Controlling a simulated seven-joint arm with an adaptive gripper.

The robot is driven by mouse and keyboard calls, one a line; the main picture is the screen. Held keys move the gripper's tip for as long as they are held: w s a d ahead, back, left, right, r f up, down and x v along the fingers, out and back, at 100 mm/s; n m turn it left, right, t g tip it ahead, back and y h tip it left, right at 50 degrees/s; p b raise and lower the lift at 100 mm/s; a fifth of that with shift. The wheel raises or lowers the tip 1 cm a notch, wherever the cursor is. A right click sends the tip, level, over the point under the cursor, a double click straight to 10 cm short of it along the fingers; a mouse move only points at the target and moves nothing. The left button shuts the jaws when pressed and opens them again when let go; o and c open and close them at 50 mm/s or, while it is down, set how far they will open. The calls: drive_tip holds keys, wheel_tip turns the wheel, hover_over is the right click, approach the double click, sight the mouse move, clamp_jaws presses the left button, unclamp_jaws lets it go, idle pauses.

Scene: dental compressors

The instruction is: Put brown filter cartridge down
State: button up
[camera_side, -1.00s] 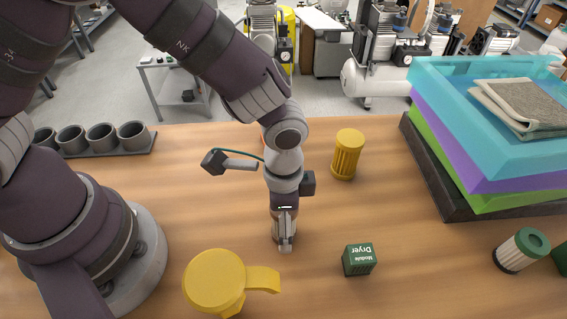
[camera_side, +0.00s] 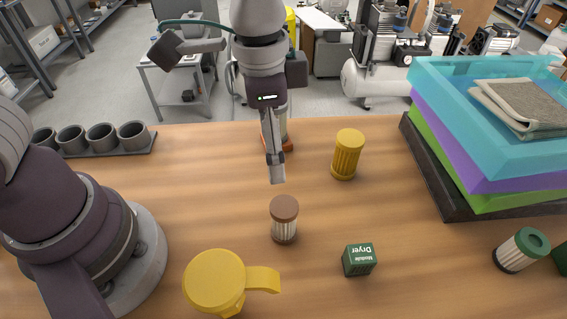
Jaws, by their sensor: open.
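The brown filter cartridge (camera_side: 284,220) stands upright on the wooden table, with a brown cap on top and a pale pleated body below. My gripper (camera_side: 277,180) hangs above and behind it, pointing down, apart from the cartridge and empty. Its fingers are seen nearly edge-on.
A yellow cartridge (camera_side: 347,155) stands behind right, a green dryer box (camera_side: 359,260) front right, and a yellow lidded piece (camera_side: 214,281) front left. A green-capped cartridge (camera_side: 521,250) lies tilted at right. Stacked coloured trays (camera_side: 480,165) and a grey cup rack (camera_side: 108,151) flank the table.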

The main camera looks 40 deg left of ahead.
drive_tip(key=s+a+r+n+t, duration=0.2)
drive_tip(key=a+n, duration=0.2)
drive_tip(key=a, duration=0.3)
drive_tip(key=s+a+r+n+t, duration=0.2)
drive_tip(key=a+r+n+t, duration=0.1)
drive_tip(key=a, duration=0.4)
drive_tip(key=shift+s+r+n, duration=0.3)
drive_tip(key=shift+s+n, duration=0.1)
drive_tip(key=shift+n, duration=0.1)
